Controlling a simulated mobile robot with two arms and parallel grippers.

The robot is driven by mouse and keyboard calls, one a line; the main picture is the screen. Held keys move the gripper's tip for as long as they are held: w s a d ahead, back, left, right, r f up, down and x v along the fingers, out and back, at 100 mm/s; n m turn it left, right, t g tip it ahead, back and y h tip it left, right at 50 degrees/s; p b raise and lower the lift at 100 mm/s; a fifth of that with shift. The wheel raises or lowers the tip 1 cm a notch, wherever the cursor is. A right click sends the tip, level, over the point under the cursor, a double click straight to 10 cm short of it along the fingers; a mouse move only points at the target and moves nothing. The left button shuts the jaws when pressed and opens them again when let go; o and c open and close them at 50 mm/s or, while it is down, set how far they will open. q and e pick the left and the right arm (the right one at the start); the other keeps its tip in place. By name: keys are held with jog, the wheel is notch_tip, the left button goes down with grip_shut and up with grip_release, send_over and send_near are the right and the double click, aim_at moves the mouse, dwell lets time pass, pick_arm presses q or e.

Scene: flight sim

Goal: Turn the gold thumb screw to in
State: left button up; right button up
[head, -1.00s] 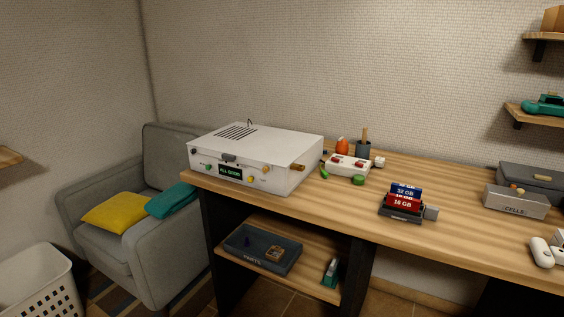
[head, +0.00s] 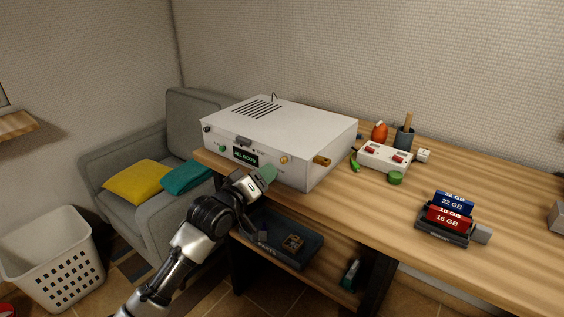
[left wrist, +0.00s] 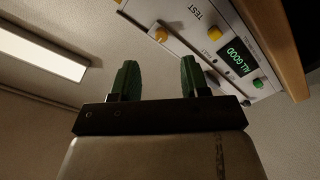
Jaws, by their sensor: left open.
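The gold thumb screw (head: 283,159) is a small round knob on the right part of the white box's front face. It also shows in the left wrist view (left wrist: 160,35), beyond my fingertips. My left gripper (head: 266,173) is in front of the panel, just left of and below the screw. In the left wrist view its green fingers (left wrist: 154,80) are spread with nothing between them. They look apart from the screw. The white box (head: 290,120) has a lit display (head: 245,156) reading ALL GOOD. My right gripper is not in view.
A brass-coloured cylinder (head: 322,160) sticks out at the box's right side. A yellow button (left wrist: 213,33) sits near the screw. The desk (head: 340,200) holds a white controller (head: 384,157) and a card holder (head: 443,236). A dark tray (head: 310,250) is on the shelf below.

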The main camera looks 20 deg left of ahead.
aim_at(282, 162)
pick_arm(q)
jog(key=x, duration=0.7)
jog(key=shift+w+f, duration=0.15)
jog(key=shift+f, duration=0.05)
grip_shut()
